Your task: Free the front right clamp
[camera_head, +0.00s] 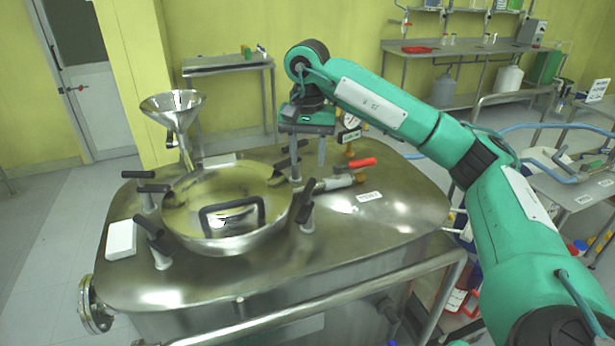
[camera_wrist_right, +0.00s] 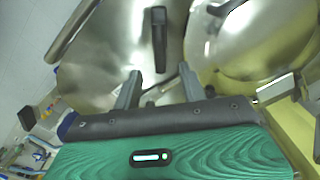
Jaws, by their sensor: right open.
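The front right clamp (camera_head: 306,203) stands at the right rim of the round lid (camera_head: 225,238), its black handle raised and tilted. My right gripper (camera_head: 308,165) is open and points down behind it, near the back right clamp (camera_head: 290,156). In the right wrist view the two fingers of my right gripper (camera_wrist_right: 160,90) are spread. A black clamp handle (camera_wrist_right: 159,35), which looks like that of the front right clamp, lies ahead of the gap between them. My left gripper is not in view.
A red-handled valve (camera_head: 360,163) and a gauge (camera_head: 350,121) stand close to the right of my right gripper. A steel funnel (camera_head: 173,110) rises at the back left. More black-handled clamps (camera_head: 150,225) sit at the lid's left. A rail (camera_head: 330,298) runs along the front.

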